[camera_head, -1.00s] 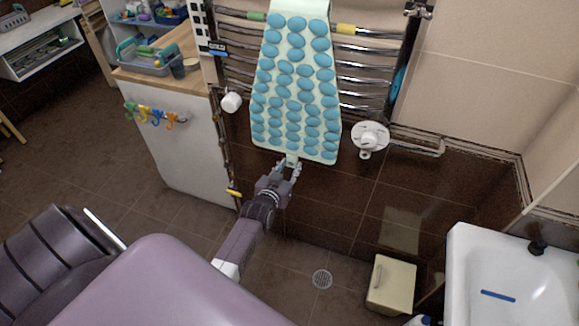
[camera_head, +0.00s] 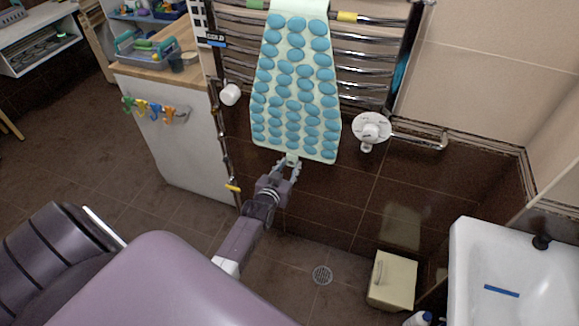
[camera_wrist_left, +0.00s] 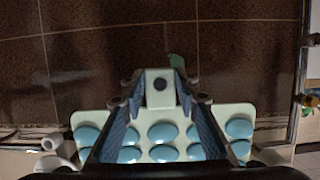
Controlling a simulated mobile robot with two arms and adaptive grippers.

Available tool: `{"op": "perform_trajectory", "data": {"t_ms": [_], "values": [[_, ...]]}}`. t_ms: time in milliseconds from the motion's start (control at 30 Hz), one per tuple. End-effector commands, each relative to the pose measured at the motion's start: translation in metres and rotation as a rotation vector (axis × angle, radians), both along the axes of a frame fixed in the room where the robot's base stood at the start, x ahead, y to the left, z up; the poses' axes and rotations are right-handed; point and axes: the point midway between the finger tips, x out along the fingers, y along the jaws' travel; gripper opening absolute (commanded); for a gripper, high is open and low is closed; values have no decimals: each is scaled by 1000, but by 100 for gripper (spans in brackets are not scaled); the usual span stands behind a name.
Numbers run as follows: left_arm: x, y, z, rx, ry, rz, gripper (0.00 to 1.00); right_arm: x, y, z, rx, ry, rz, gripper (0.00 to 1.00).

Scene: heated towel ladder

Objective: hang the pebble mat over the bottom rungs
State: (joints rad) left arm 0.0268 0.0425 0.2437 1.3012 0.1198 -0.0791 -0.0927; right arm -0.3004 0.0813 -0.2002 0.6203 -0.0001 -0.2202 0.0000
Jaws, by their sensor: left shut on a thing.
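The pebble mat (camera_head: 297,95), pale green with rows of blue pebbles, hangs down in front of the chrome towel ladder (camera_head: 362,68). Its upper end runs out of the top of the head view. My left gripper (camera_head: 291,166) is shut on the small tab at the mat's lower edge. In the left wrist view the tab sits between the fingers (camera_wrist_left: 160,88), with the mat (camera_wrist_left: 165,133) spread behind them. The mat hides the middle of the rungs. My right gripper is not in view.
White valve knobs (camera_head: 371,128) (camera_head: 230,94) flank the ladder's foot. A white cabinet (camera_head: 170,140) with colored hooks stands left. A cream bin (camera_head: 392,281) and a white basin (camera_head: 500,290) are at the lower right. Floor around the drain (camera_head: 322,275) is clear.

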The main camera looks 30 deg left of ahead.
Motion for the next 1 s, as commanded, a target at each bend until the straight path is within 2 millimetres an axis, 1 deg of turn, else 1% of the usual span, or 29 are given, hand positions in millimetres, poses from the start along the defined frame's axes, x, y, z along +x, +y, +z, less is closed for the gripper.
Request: {"op": "perform_trajectory", "data": {"t_ms": [33,167,200,367,567,600,1000], "values": [[1,0,3,1,-6,0,0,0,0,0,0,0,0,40],[1,0,3,1,-6,0,0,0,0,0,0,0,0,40],[1,0,3,1,-6,0,31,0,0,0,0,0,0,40],[1,0,2,1,-4,0,48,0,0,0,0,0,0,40],[0,0,1,0,-2,0,49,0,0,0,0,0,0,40],[-1,0,-2,-1,5,0,49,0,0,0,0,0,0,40],[0,0,0,0,1,0,49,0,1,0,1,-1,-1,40]]}}
